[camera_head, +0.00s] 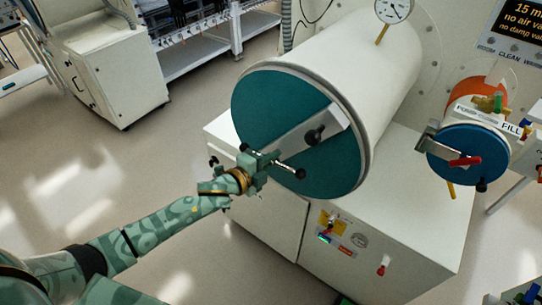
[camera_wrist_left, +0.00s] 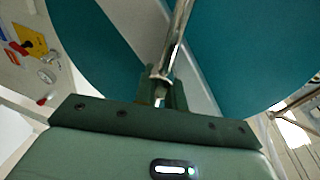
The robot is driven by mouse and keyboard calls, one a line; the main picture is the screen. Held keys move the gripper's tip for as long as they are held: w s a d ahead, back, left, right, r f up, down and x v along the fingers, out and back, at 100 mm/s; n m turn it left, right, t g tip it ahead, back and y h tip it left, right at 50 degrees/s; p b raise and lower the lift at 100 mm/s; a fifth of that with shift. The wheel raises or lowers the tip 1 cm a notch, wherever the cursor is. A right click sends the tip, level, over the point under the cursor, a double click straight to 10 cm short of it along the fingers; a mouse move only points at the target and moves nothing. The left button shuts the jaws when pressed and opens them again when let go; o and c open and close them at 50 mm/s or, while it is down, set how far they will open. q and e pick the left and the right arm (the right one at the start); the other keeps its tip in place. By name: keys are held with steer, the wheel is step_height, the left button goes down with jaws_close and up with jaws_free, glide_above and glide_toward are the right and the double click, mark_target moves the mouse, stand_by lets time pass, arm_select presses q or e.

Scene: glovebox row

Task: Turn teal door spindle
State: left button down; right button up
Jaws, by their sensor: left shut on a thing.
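The teal round door (camera_head: 285,105) closes the near end of a large white cylinder and also shows in the left wrist view (camera_wrist_left: 240,45). A pale bar crosses the door and carries a black knob (camera_head: 315,133). The door spindle has a metal rod (camera_head: 287,168) with black ends, standing out in front of the door's lower middle. My left gripper (camera_head: 268,163) is shut on this spindle. In the left wrist view the shiny spindle rod (camera_wrist_left: 178,40) runs up from between the fingers (camera_wrist_left: 161,85). The gripper hides part of the spindle. My right gripper is not in view.
The cylinder (camera_head: 345,50) rests on a white cabinet (camera_head: 385,235) with small switches on its front. At the right is a smaller blue port door (camera_head: 465,147) with a red handle (camera_head: 465,161). A gauge (camera_head: 394,10) stands above. The floor (camera_head: 100,175) at the left is clear.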

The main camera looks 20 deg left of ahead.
arm_select(q)
steer(key=shift+m+y+p, duration=0.4)
steer(key=shift+m+y, duration=0.1)
steer(key=shift+m, duration=0.7)
steer(key=m+y, duration=0.1)
steer(key=m, duration=0.1)
steer(key=shift+f+m+p, duration=0.1)
steer(key=shift+m+p, duration=0.2)
steer(key=shift+m, duration=0.1)
steer(key=m+y, duration=0.1)
steer(key=m, duration=0.1)
steer(key=m+t, duration=0.1)
steer(key=m, duration=0.2)
steer(key=shift+f+y, duration=0.15)
steer(key=shift+y, duration=0.25)
steer(key=m+t+y, duration=0.1)
steer(key=m, duration=0.4)
steer(key=shift+a+m, duration=0.1)
steer(key=shift+m, duration=0.2)
steer(key=m+t+b, duration=0.1)
steer(key=m, duration=0.4)
steer(key=shift+y, duration=0.3)
steer(key=shift+a+m+t, duration=0.1)
steer(key=shift+m+t, duration=0.2)
steer(key=shift+m, duration=0.1)
steer(key=c, duration=1.6)
jaws_free()
steer(key=shift+c, duration=0.2)
steer(key=shift+o, duration=0.5)
